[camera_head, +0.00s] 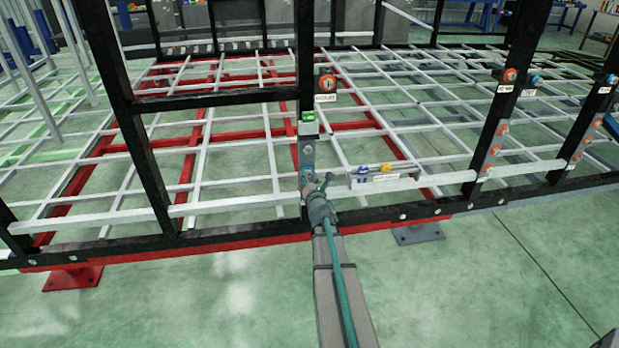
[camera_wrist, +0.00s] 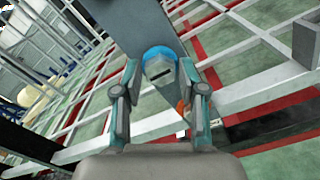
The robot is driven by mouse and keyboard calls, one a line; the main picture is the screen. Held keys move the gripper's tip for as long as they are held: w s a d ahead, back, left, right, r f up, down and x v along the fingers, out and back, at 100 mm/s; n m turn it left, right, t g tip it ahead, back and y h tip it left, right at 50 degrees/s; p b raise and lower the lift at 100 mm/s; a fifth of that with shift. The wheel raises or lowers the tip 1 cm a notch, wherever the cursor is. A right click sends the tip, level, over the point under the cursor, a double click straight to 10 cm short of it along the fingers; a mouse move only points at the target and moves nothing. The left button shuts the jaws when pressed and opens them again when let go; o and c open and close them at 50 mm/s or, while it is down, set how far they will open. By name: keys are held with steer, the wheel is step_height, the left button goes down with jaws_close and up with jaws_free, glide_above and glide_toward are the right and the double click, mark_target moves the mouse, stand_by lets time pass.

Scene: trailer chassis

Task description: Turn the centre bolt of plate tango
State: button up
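A narrow grey plate (camera_head: 307,152) is fixed to the black upright in front of my arm. It also fills the top of the wrist view (camera_wrist: 143,22). A green bolt or block (camera_head: 308,116) sits at its upper end. My gripper (camera_head: 311,180) is at the plate's lower part. In the wrist view, my two fingers (camera_wrist: 159,72) stand either side of a grey bolt head with a dark slot (camera_wrist: 159,73) and a blue ring (camera_wrist: 168,52) behind it. I cannot tell whether the fingers touch the head. An orange part (camera_wrist: 182,106) shows partly below. No tango label is readable.
An orange bolt (camera_head: 327,82) is on a plate above. More orange-bolted plates stand on the right uprights (camera_head: 495,125). White bars and red beams (camera_head: 175,238) fill the frame around them.

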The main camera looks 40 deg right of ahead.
jaws_close()
steer(key=shift+m+b, duration=0.3)
steer(key=shift+b, duration=0.05)
